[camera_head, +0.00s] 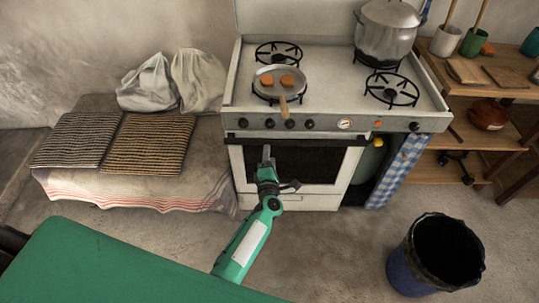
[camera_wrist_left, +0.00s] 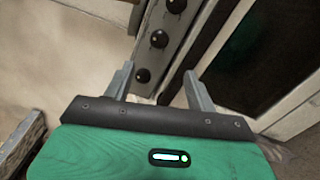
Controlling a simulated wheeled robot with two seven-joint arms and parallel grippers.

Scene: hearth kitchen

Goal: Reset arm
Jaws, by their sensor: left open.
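My green left arm reaches up from the bottom of the head view. Its left gripper (camera_head: 267,155) is in front of the stove (camera_head: 335,125), near the top of the oven door and below the left knobs. In the left wrist view the two fingers of the left gripper (camera_wrist_left: 157,80) stand wide apart with nothing between them. Several black stove knobs (camera_wrist_left: 159,39) show beyond the fingers. I cannot tell whether a finger touches the stove. My right gripper is not in view.
A pan (camera_head: 275,82) with two brown pieces and a large pot (camera_head: 387,32) stand on the stove. A cushioned bench (camera_head: 128,195) is on the left. A black-lined bin (camera_head: 405,272) stands at lower right, with open floor between it and my arm.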

